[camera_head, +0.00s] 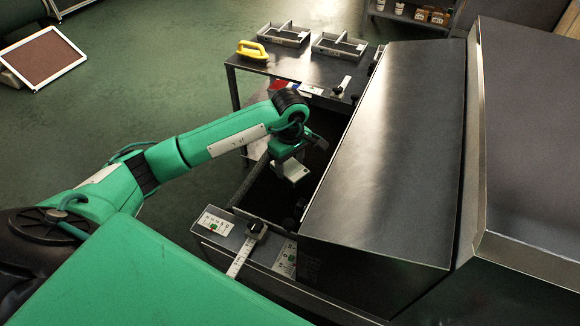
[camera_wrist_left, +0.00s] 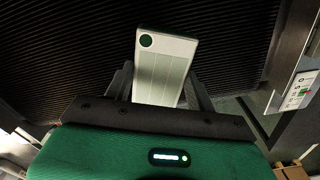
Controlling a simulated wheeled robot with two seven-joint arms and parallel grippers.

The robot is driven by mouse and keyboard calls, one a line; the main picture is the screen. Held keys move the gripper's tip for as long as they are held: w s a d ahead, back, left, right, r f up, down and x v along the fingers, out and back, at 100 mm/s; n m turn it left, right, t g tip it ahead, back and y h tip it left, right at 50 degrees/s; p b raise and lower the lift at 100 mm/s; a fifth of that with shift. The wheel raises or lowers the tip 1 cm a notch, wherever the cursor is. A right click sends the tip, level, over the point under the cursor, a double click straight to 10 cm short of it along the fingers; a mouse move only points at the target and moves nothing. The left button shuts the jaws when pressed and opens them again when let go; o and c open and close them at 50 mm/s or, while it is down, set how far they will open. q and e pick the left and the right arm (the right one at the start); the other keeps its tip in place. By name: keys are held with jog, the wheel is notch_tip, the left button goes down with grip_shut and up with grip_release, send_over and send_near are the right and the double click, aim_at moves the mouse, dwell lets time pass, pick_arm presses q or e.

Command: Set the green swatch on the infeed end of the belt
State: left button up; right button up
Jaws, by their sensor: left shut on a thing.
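My left gripper (camera_head: 290,160) is shut on a pale rectangular swatch (camera_head: 294,172) with one dark green dot, the green swatch. The swatch (camera_wrist_left: 162,78) also shows in the left wrist view, standing out between the fingers. Behind it is the dark ribbed belt (camera_wrist_left: 70,60). In the head view the gripper and swatch are over the dark belt (camera_head: 267,192), at its open end beside the dryer hood. I cannot tell whether the swatch touches the belt. My right gripper is not in view.
The steel dryer hood (camera_head: 390,140) closes off the right. A control panel with a black knob (camera_head: 254,229) borders the near side. Open floor lies left.

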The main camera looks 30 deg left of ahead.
pick_arm(q)
notch_tip(320, 180, down, 2)
jog(key=shift+f, duration=0.2)
jog(key=o, duration=0.7)
jog(key=shift+o, duration=1.4)
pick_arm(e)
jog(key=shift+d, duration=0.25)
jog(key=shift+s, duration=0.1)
